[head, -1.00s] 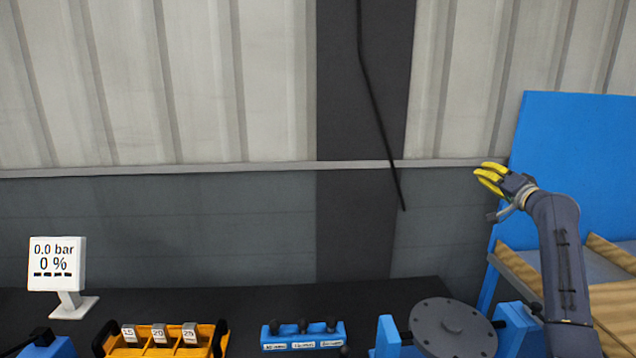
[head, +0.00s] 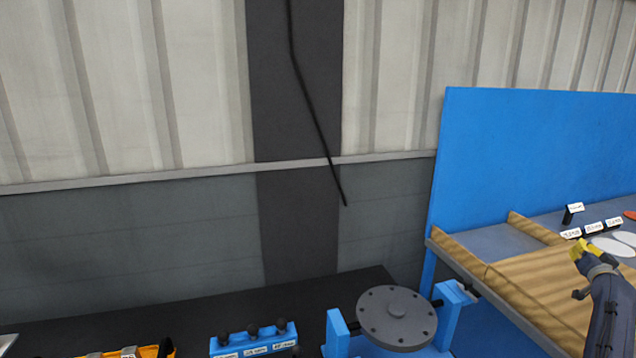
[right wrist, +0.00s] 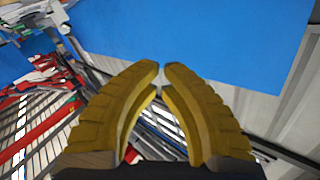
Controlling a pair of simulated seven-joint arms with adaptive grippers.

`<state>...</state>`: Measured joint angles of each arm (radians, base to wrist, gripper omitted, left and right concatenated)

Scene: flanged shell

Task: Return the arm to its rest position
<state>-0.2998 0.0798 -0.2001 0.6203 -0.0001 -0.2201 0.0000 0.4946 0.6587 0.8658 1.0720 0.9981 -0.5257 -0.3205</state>
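My right gripper (head: 581,250) has yellow fingers and is at the right edge of the head view, in front of the slatted tan surface. My dark right forearm comes up from the lower right corner. In the right wrist view the two yellow fingers (right wrist: 160,75) curve inward and their tips almost meet, with nothing between them. My left gripper and left arm are not in view.
A grey flanged disc (head: 397,316) sits in a blue stand (head: 446,318) on the black table. A blue holder (head: 254,343) with black knobs and part of an orange tray (head: 158,352) are left of it. A tall blue panel (head: 530,150) stands behind the slatted surface (head: 540,285).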

